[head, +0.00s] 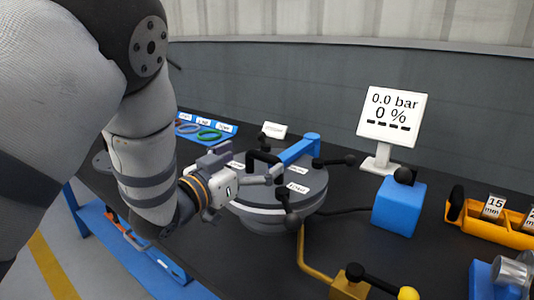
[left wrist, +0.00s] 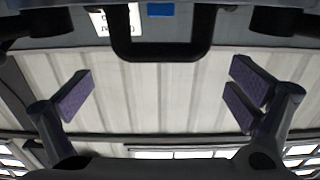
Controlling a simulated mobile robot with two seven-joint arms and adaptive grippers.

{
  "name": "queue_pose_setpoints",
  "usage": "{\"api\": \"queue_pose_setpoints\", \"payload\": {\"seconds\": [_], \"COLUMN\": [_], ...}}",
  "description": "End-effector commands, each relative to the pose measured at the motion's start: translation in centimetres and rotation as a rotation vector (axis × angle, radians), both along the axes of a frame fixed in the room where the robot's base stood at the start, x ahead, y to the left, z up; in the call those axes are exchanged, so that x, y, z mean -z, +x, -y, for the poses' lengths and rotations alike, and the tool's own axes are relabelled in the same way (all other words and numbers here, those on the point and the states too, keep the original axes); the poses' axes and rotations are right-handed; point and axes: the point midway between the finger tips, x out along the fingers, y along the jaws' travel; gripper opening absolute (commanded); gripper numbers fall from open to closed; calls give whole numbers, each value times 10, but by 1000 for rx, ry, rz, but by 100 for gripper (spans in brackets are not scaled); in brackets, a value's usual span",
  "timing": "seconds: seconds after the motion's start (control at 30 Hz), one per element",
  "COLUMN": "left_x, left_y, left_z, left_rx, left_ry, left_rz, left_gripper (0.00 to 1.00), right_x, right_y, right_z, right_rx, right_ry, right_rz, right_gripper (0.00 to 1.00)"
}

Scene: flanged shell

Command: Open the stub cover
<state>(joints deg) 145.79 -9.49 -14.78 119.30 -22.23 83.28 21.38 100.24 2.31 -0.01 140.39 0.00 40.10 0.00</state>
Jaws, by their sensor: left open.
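The stub cover (head: 300,182) is a round grey lid on the flanged shell (head: 265,221). It appears seated, with a blue arm (head: 298,149) across its far side and black-knobbed clamps (head: 292,220) around the rim. A black handle (head: 264,158) stands on its top and also crosses the upper part of the left wrist view (left wrist: 160,52). My left gripper (head: 266,173) is open and empty beside the handle; its purple finger pads (left wrist: 165,95) are spread in the left wrist view. Whether it touches the handle is unclear. My right gripper is not in view.
A display (head: 391,117) reads 0.0 bar and 0 %. A blue box (head: 399,206) with a black knob, a yellow pipe (head: 303,253) with a valve, and an orange rack (head: 483,220) stand to the right. Coloured rings (head: 208,135) lie on a blue board at the back left.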

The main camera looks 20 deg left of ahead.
Motion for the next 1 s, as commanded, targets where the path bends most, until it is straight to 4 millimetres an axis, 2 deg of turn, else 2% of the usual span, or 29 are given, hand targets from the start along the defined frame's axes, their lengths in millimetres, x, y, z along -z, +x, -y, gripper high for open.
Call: {"api": "queue_pose_setpoints", "payload": {"seconds": [0.1, 0.2, 0.53, 0.83, 1.0], "left_x": [4, 3, 0, 1, 1], "left_y": [23, 34, 40, 40, 42], "left_z": [9, 12, 14, 14, 12], "left_rx": [2, 1, -1, -1, 2], "left_ry": [1, 0, -1, 0, -1], "left_rz": [-3, -3, -1, -2, -1], "left_gripper": [100, 100, 100, 33, 33], "right_x": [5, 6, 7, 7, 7], "right_y": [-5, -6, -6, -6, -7], "right_z": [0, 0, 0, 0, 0], "right_rx": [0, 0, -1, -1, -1], "right_ry": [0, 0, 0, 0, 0], "right_rz": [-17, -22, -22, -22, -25], "right_gripper": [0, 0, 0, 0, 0]}}
